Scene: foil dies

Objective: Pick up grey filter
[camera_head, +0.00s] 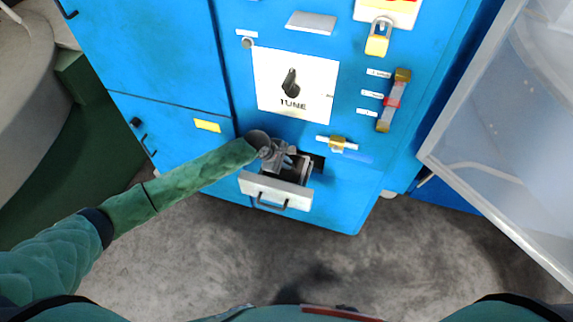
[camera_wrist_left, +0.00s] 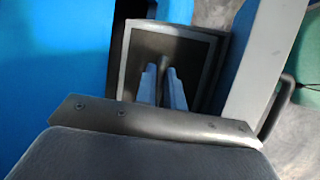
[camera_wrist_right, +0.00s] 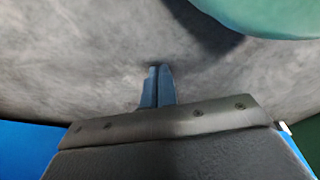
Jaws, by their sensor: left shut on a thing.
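The grey filter (camera_wrist_left: 200,52) shows in the left wrist view as a dark square panel with a lighter grey rim. A narrow upright piece of it stands between the fingertips of my left gripper (camera_wrist_left: 163,80), which is shut on it. In the head view my left gripper (camera_head: 287,161) is over the open drawer (camera_head: 272,191) of the blue cabinet. The gripper hides most of the drawer's inside there. My right gripper (camera_wrist_right: 157,85) shows in the right wrist view with its fingers together, empty, over the grey floor.
The blue cabinet (camera_head: 190,150) has a TUNE knob panel (camera_head: 295,88), a padlock (camera_head: 378,39), a red and yellow handle (camera_head: 394,100) and a small latch (camera_head: 337,143) near the drawer. A clear door (camera_head: 510,130) hangs open at the right. The floor (camera_head: 220,255) in front is free.

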